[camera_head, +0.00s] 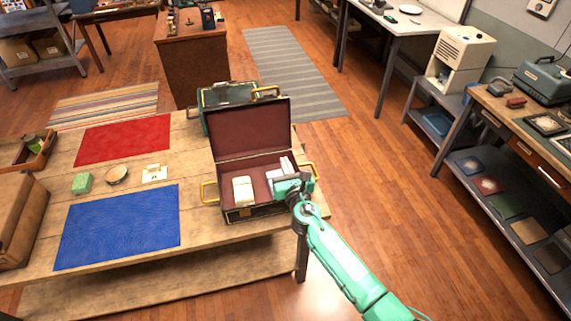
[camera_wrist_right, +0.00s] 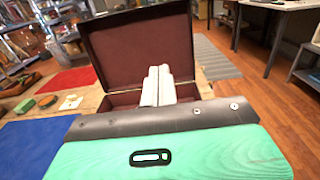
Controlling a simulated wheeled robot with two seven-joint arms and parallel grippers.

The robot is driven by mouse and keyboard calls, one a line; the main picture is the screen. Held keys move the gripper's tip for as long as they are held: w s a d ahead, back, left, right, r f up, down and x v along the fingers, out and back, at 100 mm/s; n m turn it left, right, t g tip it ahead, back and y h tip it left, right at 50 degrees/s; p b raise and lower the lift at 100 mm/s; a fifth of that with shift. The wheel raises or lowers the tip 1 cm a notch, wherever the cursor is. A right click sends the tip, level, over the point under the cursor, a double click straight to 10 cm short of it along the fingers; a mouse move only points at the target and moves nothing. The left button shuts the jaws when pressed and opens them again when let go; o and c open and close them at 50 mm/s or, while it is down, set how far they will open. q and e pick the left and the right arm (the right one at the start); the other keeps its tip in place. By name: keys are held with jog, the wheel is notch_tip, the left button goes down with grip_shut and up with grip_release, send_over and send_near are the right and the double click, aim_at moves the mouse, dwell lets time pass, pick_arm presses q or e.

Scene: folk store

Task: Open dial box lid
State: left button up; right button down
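The box (camera_head: 240,214) is a dark case with brass-coloured handles and a maroon lining, standing at the right end of the wooden table. Its lid (camera_head: 250,128) stands up, open, at the back; the lid also shows in the wrist view (camera_wrist_right: 135,45). A cream block (camera_head: 242,190) lies inside. My right gripper (camera_head: 286,164) reaches over the box's right front part, with its pale fingers in front of the lining. In the wrist view its fingers (camera_wrist_right: 158,86) lie side by side with nothing seen between them. I see no dial. My left gripper is not in view.
A second green case (camera_head: 228,94) stands just behind the lid. A blue mat (camera_head: 118,226), a red mat (camera_head: 122,140) and small items including a green block (camera_head: 82,182) lie to the left. The floor right of the table is clear.

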jog(key=p+v, duration=0.2)
jog(key=v, duration=0.8)
jog(key=shift+s+d, duration=0.15)
jog(key=shift+s, duration=0.2)
jog(key=shift+r, duration=0.1)
jog(key=s+d+f+m+g+h+b, duration=0.15)
jog(key=s+d+f+m+g, duration=0.3)
jog(key=f, duration=0.85)
jog(key=s+d+f+m+g+h+b, duration=0.15)
jog(key=s+d+f+m, duration=0.45)
jog(key=f, duration=0.7)
jog(key=s+d+f+m+g+h+b, duration=0.1)
jog(key=s+d+f+m+g+b, duration=0.2)
jog(key=f+m, duration=0.7)
jog(key=s+d+f+m+g+b, duration=0.1)
jog(key=s+d+f+m, duration=0.3)
jog(key=s+f, duration=0.4)
jog(key=s+d+f+m+g+h, duration=0.1)
jog(key=s+d+f+m+g, duration=0.2)
jog(key=s, duration=1.4)
jog(key=s+d+f+m+g+b, duration=0.1)
jog(key=s+d+f+m+g, duration=0.2)
jog(key=s+f+m, duration=0.6)
jog(key=s+d+f, duration=0.2)
jog(key=s+f, duration=0.1)
jog(key=f, duration=0.2)
jog(key=shift+s+d+f+m+h+b, duration=0.15)
jog(key=shift+s+d+m+h+b, duration=0.1)
jog(key=shift+m+h+b, duration=0.1)
